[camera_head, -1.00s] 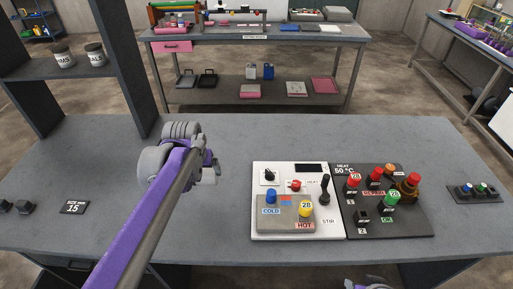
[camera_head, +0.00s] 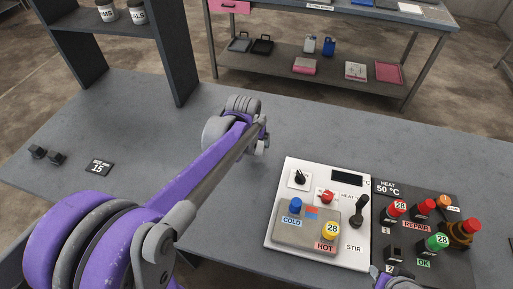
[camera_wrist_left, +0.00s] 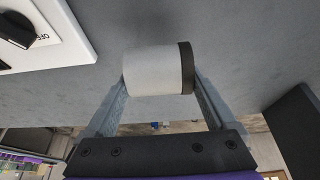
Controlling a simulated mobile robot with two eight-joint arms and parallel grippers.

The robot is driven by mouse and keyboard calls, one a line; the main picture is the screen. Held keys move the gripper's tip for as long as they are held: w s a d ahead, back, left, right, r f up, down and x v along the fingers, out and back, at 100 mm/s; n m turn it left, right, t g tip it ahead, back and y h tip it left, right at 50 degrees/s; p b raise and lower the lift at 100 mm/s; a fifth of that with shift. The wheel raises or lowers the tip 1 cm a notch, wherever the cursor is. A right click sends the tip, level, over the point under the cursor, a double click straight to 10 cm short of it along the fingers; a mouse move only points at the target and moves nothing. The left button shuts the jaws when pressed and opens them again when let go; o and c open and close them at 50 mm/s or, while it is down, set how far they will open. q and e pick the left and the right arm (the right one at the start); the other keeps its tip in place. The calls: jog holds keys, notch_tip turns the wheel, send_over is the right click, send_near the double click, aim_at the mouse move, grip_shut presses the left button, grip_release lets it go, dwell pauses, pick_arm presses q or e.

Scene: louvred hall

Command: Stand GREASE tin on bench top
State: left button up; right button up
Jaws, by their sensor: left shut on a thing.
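My left gripper (camera_wrist_left: 160,78) is shut on a pale grey-white tin (camera_wrist_left: 152,70) with a dark band or lid at its right end. The tin's long axis runs across the left wrist view, and no label shows on the side facing me, so I cannot read GREASE. In the head view my left gripper (camera_head: 262,138) is over the middle of the bench top (camera_head: 155,120), left of the control panels; the tin is hidden there. Its gap to the bench cannot be told. Part of my right arm shows at the bottom edge; its fingers are not clear.
A white control panel (camera_head: 285,178) and a dark panel (camera_head: 445,205) with buttons stand right of the gripper. A shelf unit (camera_head: 95,48) with two labelled pots is at the left back. A small "15" plate (camera_head: 99,167) lies left. Bench space between is clear.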

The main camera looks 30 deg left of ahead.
aim_at(254, 148)
pick_arm(q)
jog(key=shift+f, duration=1.75)
jog(key=shift+f, duration=0.1)
jog(key=o, duration=1.1)
jog(key=shift+w+f, duration=0.1)
jog(key=shift+f, duration=0.05)
jog(key=shift+o, duration=0.7)
